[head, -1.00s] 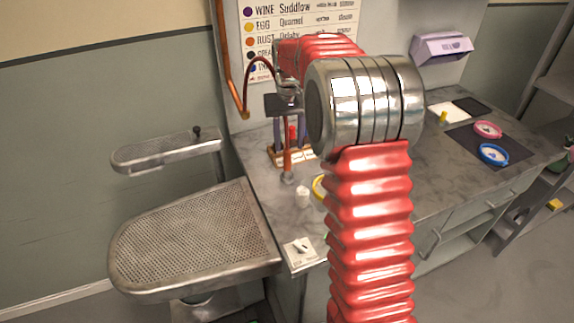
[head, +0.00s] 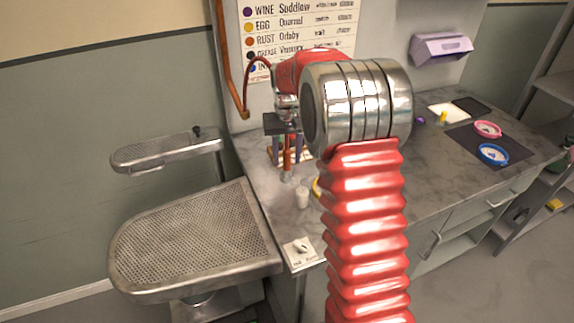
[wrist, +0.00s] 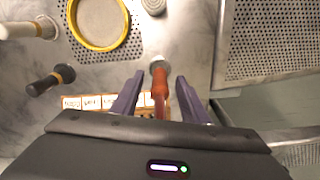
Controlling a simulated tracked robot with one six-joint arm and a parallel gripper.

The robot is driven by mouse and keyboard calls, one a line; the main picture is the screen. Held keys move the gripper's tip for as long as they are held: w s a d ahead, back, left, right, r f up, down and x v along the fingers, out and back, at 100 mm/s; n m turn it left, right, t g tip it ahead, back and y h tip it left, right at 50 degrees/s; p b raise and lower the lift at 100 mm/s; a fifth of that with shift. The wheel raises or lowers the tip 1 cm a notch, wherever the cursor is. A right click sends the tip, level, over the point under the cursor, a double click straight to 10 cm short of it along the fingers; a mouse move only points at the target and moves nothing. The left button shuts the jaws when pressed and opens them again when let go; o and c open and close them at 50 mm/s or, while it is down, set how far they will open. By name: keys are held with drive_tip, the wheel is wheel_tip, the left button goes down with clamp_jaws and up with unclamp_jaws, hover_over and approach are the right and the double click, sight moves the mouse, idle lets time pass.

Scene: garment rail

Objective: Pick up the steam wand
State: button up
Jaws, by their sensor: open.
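The steam wand appears to be the orange-red stick with a grey metal tip. It stands about upright in the head view (head: 287,162) and shows from above in the wrist view (wrist: 160,88). A thin red hose runs from near the copper pipe toward my wrist. My gripper (head: 287,152) has purple fingers and is open, pointing down. In the wrist view the two fingers (wrist: 160,98) stand on either side of the wand, with gaps visible. The wand's upper part is hidden by my gripper body.
A labelled rack (wrist: 90,102) stands close by the fingers. A dark-handled tool (wrist: 50,80), a yellow-rimmed sieve-like disc (wrist: 98,45) and a white bottle (head: 303,197) are near. A perforated pressing board (head: 195,240) lies to the left.

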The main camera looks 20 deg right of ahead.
idle(0.5)
clamp_jaws()
idle(0.3)
